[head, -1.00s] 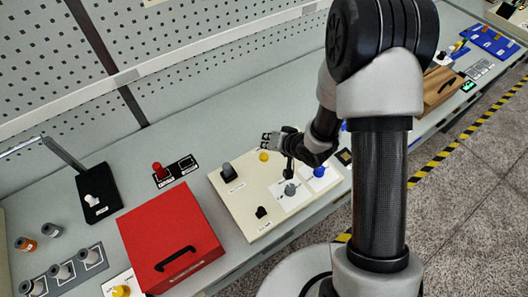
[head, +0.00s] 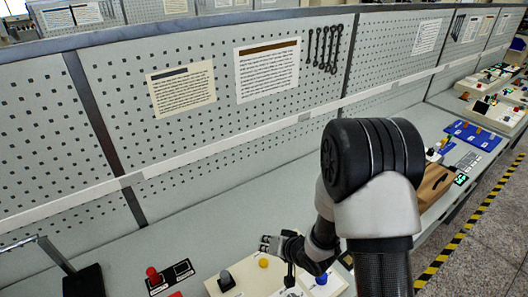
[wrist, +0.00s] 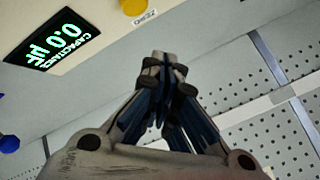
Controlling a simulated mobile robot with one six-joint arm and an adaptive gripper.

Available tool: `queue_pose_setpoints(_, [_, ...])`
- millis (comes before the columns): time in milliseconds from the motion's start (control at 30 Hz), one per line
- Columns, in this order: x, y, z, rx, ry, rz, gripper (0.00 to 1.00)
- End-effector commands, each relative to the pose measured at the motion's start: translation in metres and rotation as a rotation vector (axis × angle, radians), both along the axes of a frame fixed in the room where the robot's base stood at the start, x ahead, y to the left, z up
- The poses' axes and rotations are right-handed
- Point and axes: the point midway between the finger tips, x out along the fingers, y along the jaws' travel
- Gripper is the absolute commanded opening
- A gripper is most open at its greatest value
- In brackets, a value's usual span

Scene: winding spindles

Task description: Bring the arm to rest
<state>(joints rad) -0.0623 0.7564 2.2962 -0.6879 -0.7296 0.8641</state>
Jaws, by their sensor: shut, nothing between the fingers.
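My gripper (head: 276,243) is over the cream panel (head: 235,285) on the bench in the head view, with my arm reaching in from the right. In the wrist view my gripper (wrist: 165,62) has its fingers together with nothing between them. A yellow knob labelled ZERO (wrist: 134,6) is beyond the fingertips, and a black display with green text reading 0.0 µF (wrist: 52,38) is at the upper left. The yellow knob also shows in the head view (head: 263,263), just below the gripper.
A pegboard wall (head: 230,130) with posted sheets and hanging wrenches runs behind the bench. A wooden box (head: 433,187) and a blue tray (head: 473,135) are farther right.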

Motion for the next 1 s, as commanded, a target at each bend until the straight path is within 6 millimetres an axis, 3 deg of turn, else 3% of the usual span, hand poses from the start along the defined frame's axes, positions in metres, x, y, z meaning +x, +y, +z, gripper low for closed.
queue_pose_setpoints(167, [0.007,-0.012,0.014,-0.057,-0.023,-0.012,0.00])
queue_pose_setpoints(333, [0.014,-0.055,0.061,-0.237,-0.062,-0.058,0.00])
queue_pose_setpoints(467, [0.000,-0.092,0.103,-0.376,-0.058,-0.102,0.00])
queue_pose_setpoints(567, [-0.023,-0.116,0.132,-0.459,-0.037,-0.131,0.00])
queue_pose_setpoints(700, [-0.070,-0.140,0.164,-0.535,0.013,-0.155,0.00])
queue_pose_setpoints(833, [-0.123,-0.150,0.185,-0.568,0.068,-0.153,0.00])
queue_pose_setpoints(1000, [-0.196,-0.148,0.195,-0.565,0.137,-0.110,0.00])
